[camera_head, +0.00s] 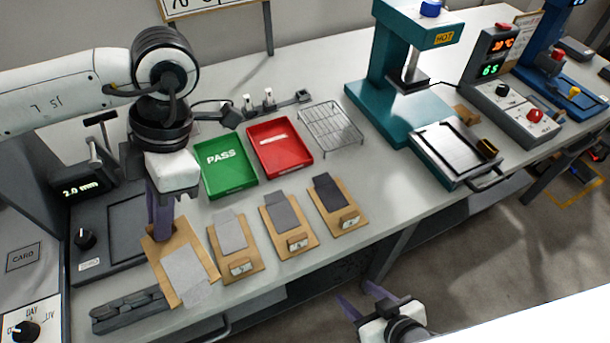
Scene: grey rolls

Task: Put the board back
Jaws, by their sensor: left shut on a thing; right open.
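My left gripper (160,228) is shut on the top end of a brown board (156,262). A light grey sheet (188,274) lies on this board and reaches past its lower edge. The board is turned askew at the left of the bench; I cannot tell whether it touches the bench. Three similar boards lie in a row to its right: one with a light grey piece (214,245), one with a darker piece (270,224) and one with a dark piece (325,211). Each has a small tag block. My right gripper (362,298) is open and empty, in front of the bench.
A green PASS tray (226,184) and a red tray (281,170) stand behind the boards, with a wire rack (331,128) beside them. A gauge reading 2.0 mm (82,186) is at left. A dark slotted holder (125,312) lies in front. A teal press (385,60) stands right.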

